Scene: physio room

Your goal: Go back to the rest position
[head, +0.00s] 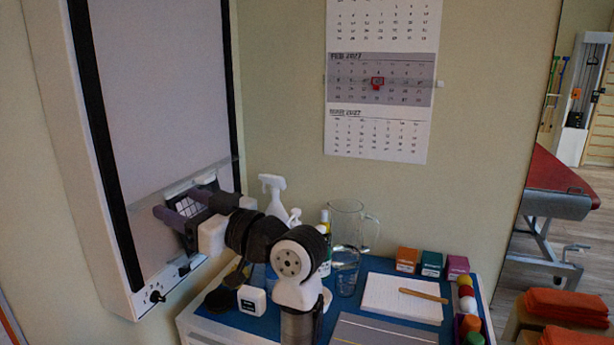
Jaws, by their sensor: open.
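My gripper (172,207) is in the head view, left of centre, stretched out in front of the wall-mounted light panel (160,95). Its two grey-purple fingers point left towards the panel's lower part and are apart. A small dark piece with a white grid (188,208) shows by the fingers; I cannot tell if it touches them or the panel. My arm rises from the lower middle and hides part of the blue-topped trolley (385,268).
A spray bottle (273,190) and a glass jug (347,225) stand close behind my arm. A notepad (385,300) with a wooden stick (423,295), small boxes (431,264) and coloured balls (468,305) are on the right. The calendar (380,85) hangs behind.

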